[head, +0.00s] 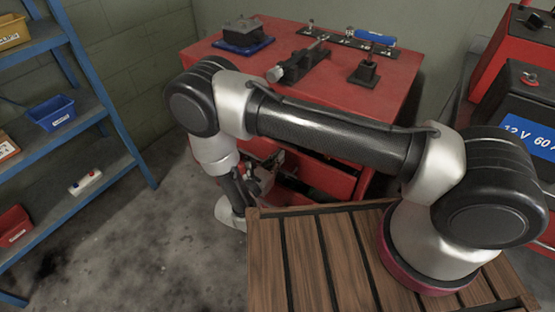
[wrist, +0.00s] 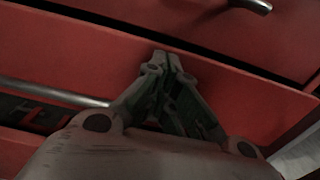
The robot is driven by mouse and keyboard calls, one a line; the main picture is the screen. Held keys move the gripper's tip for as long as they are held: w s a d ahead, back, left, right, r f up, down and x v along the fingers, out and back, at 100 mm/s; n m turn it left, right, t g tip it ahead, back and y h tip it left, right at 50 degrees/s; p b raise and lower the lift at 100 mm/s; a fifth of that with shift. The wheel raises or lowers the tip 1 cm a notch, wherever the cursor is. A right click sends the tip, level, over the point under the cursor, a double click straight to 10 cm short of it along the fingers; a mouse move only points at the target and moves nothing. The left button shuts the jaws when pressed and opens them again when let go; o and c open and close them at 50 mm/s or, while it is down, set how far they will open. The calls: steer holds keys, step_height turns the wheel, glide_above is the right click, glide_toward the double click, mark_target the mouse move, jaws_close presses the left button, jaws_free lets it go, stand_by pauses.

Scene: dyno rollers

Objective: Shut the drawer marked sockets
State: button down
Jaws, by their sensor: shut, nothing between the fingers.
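A red tool cabinet (head: 395,95) stands beyond my arm. In the head view at least one of its red drawers (head: 325,178) stands out from the body with a dark opening above it; my arm covers much of the drawers. No drawer marking is readable, so I cannot tell which is marked sockets. My gripper (head: 255,180) is low by the drawers, partly hidden. In the wrist view my gripper (wrist: 168,62) is shut and empty, its tips in front of a red drawer panel (wrist: 225,90). I cannot tell whether they touch it. A metal bar handle (wrist: 50,92) shows at left.
Another handle (wrist: 252,5) shows at top right in the wrist view. A vise (head: 298,62) and other tools sit on the cabinet top. A blue shelf rack (head: 95,105) with bins stands left. Open concrete floor (head: 130,230) lies between. A red battery charger (head: 520,90) stands right.

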steer(key=shift+x, duration=2.3)
steer(key=shift+w, duration=0.1)
